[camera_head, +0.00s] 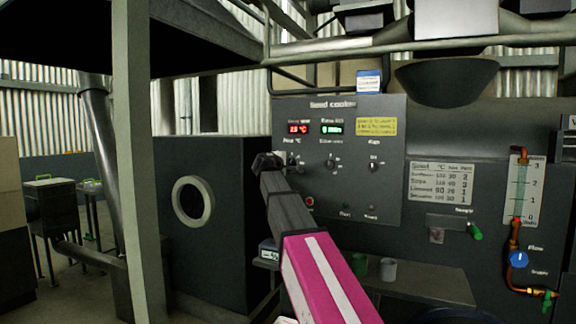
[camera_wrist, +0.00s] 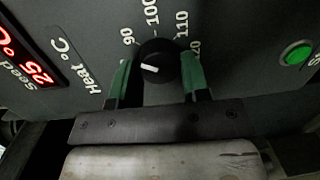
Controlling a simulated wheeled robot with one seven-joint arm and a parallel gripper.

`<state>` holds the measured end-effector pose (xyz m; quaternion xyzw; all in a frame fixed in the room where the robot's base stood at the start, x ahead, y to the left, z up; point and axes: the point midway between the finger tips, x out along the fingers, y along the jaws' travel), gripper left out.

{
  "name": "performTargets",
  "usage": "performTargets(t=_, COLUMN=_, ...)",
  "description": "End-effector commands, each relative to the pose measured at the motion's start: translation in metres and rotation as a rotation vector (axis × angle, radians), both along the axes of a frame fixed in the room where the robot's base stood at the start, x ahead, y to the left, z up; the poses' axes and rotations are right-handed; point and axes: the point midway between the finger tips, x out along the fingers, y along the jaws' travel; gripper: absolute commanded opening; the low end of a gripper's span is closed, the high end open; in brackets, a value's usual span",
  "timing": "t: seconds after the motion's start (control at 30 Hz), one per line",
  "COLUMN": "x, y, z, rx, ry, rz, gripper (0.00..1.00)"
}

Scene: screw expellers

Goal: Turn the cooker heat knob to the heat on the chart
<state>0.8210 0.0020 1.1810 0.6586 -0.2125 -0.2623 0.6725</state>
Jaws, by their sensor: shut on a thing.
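The seed cooker panel (camera_head: 345,190) stands ahead with red and green displays. Its black heat knob (camera_wrist: 158,60) shows in the wrist view between my gripper's green finger pads. It bears a white mark; the scale around it reads 90, 100, 110 and on. I cannot tell exactly which number the mark points to. My gripper (camera_wrist: 160,78) is shut on the knob, one finger on each side. In the head view my gripper (camera_head: 267,162) hides the knob. The chart (camera_head: 441,183) hangs right of the panel, listing seeds in rows; its small figures are blurred.
Two more knobs, a middle one (camera_head: 330,164) and a gap knob (camera_head: 374,167), sit to the right. A yellow note (camera_head: 376,126) is above the latter. A green button (camera_wrist: 296,53) is at the right in the wrist view. A post (camera_head: 138,160) stands left.

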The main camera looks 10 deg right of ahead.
Motion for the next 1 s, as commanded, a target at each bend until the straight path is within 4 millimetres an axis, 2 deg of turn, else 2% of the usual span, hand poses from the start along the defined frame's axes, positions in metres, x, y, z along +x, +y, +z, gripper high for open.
performTargets(t=0.4, x=-0.0011, y=-0.0003, z=-0.0002, rx=0.170, ry=-0.112, rz=-0.001, gripper=0.19)
performTargets(t=0.97, x=-0.0012, y=-0.0003, z=-0.0004, rx=0.196, ry=-0.129, rz=0.000, gripper=0.19)
performTargets(t=1.0, x=-0.0012, y=-0.0003, z=-0.0004, rx=0.196, ry=-0.129, rz=0.000, gripper=0.52)
